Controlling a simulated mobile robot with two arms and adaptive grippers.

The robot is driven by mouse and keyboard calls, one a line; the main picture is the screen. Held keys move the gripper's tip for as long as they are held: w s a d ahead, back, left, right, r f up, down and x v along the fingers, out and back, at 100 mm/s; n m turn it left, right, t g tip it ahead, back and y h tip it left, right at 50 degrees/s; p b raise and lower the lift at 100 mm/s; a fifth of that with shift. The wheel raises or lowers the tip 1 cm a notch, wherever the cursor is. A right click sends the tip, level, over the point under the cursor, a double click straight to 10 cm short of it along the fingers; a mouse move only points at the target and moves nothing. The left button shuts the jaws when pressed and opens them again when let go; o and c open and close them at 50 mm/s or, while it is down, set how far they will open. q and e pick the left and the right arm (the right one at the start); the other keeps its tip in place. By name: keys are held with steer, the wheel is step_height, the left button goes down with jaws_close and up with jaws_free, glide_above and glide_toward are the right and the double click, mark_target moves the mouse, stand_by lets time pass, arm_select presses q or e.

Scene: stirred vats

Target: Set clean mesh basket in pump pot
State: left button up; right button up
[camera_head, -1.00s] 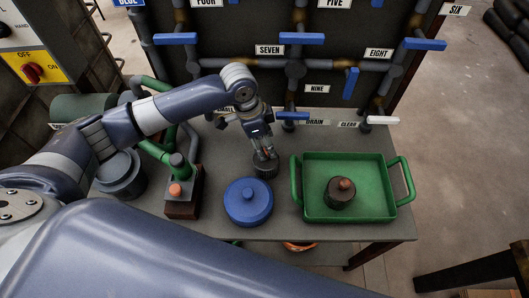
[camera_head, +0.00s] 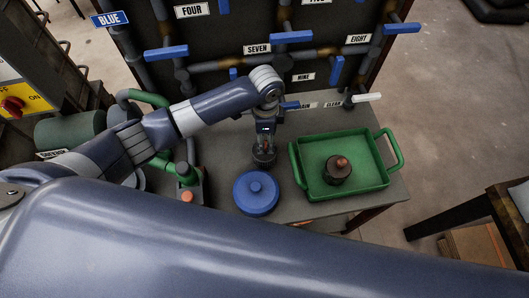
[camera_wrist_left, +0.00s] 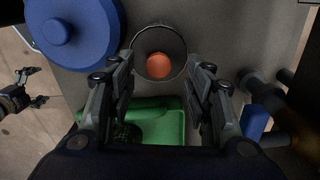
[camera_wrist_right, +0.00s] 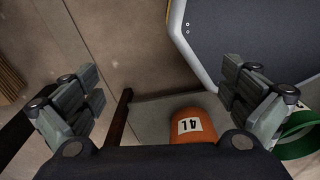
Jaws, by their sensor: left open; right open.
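A second dark basket (camera_head: 338,174) with a brownish knob sits in the green tray (camera_head: 310,190). I cannot tell which vessel is the pump pot; a green-piped pump (camera_head: 187,175) is partly hidden. My right gripper (camera_wrist_right: 165,100) is open and empty.
The blue round lidded thing (camera_head: 256,192) stands in front of the basket. A pipe panel with blue valve handles (camera_head: 291,37) rises behind the table. The table's right strip is narrow.

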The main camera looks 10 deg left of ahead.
arm_select(q)
step_height(320, 180, down, 4)
steer(key=shift+s+a+r+p, duration=0.1)
steer(key=shift+s+r+p, duration=0.05)
steer(key=shift+r+p, duration=0.15)
steer(key=shift+f, duration=0.3)
steer(key=shift+c, duration=1)
jaws_close()
arm_select(e)
steer(key=shift+a+r, duration=0.5)
steer(key=shift+a, duration=0.25)
arm_select(q)
step_height(320, 180, up, 10)
steer(key=shift+r+b, duration=0.1)
steer(key=shift+b, duration=0.6)
arm_select(e)
steer(key=shift+a+f, duration=0.35)
steer(key=shift+f, duration=0.35)
